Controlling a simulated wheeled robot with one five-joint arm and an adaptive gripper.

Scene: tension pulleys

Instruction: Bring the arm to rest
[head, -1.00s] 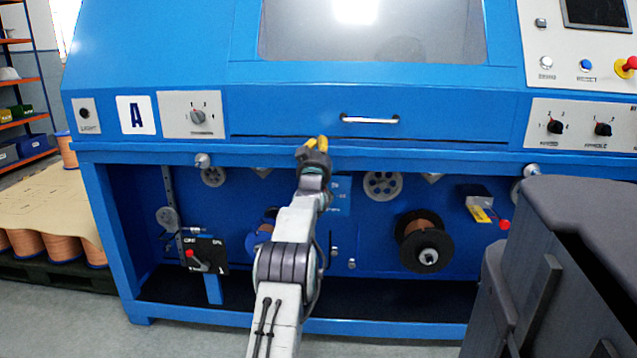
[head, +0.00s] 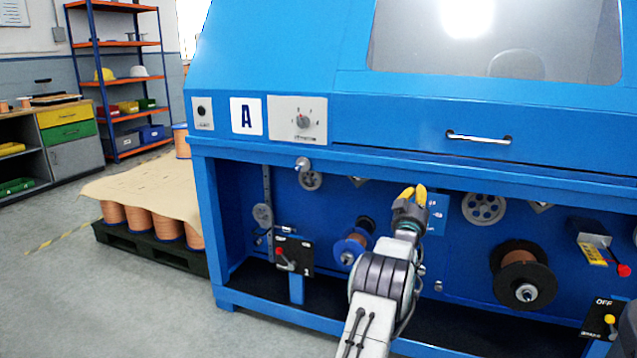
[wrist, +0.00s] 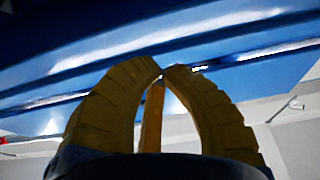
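My gripper (head: 413,190) is at the end of my raised arm, in front of the blue machine (head: 400,120). Its yellow fingers point up, just below the machine's lower front ledge in the picture. In the wrist view the finger tips (wrist: 162,70) come together at the top, and the gripper looks shut. A narrow orange strip shows between the fingers there; I cannot tell what it is. I see nothing held. The gap between gripper and machine cannot be judged exactly.
The machine's lower bay holds a dark spool (head: 523,275), a blue spool (head: 352,248), grey pulleys (head: 484,208) and a red-handled switch (head: 293,256). A pallet of copper spools (head: 150,222) stands left, with shelving (head: 115,75) behind. Open floor lies at the lower left.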

